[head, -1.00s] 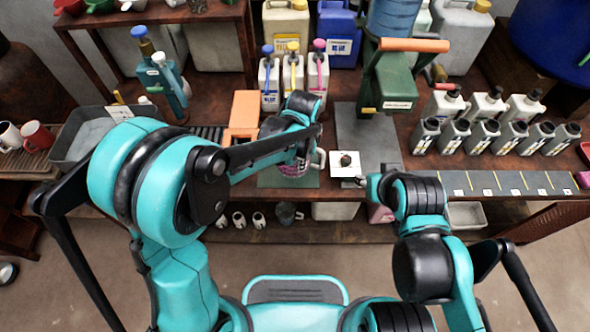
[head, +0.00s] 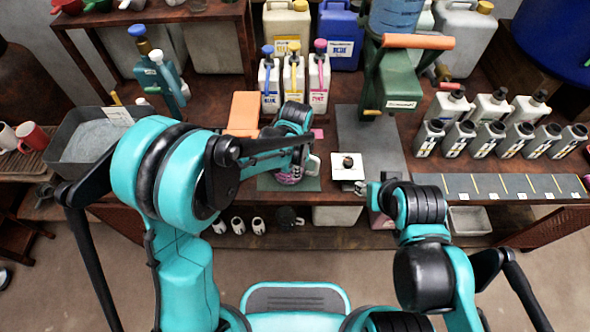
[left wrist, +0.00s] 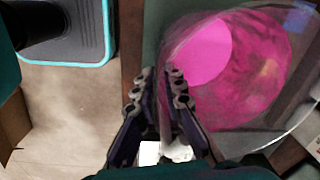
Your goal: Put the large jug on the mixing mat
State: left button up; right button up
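The large jug (left wrist: 235,70) is clear, with bright pink contents, and fills the right of the left wrist view. In the head view the jug (head: 288,174) is mostly hidden behind my left forearm, over a grey-green mat (head: 267,184). I take this to be the mixing mat; contact beneath the jug is hidden. My left gripper (left wrist: 162,84) is at the jug's side, its fingers close together on a thin clear part of it. My right gripper (head: 364,188) is near the bench's front edge, apart from the jug; its fingers are too small to read.
A white plate (head: 348,172) with a dark knob lies right of the jug. A green dispenser (head: 395,85) stands behind it. A grey tray (head: 70,165) is at left.

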pick_arm(q)
jog(key=shift+o, duration=0.4)
jog(key=shift+r, duration=0.1)
jog(key=shift+r, duration=0.3)
notch_tip(320, 180, up, 12)
jog(key=p, duration=0.5)
jog(key=shift+s+f, duration=0.15)
jog(key=shift+s, duration=0.15)
jog(key=s+a+r+n+t, duration=0.3)
jog(key=s+a+n, duration=0.3)
jog(key=a+n, duration=0.1)
jog(key=s+a+r+n+t, duration=0.3)
jog(key=s+a+n, duration=0.4)
jog(key=a, duration=0.3)
jog(key=shift+s+a+r+t, duration=0.15)
jog(key=shift+s+r+t, duration=0.2)
jog(key=shift+r, duration=0.35)
jog(key=shift+w, duration=0.1)
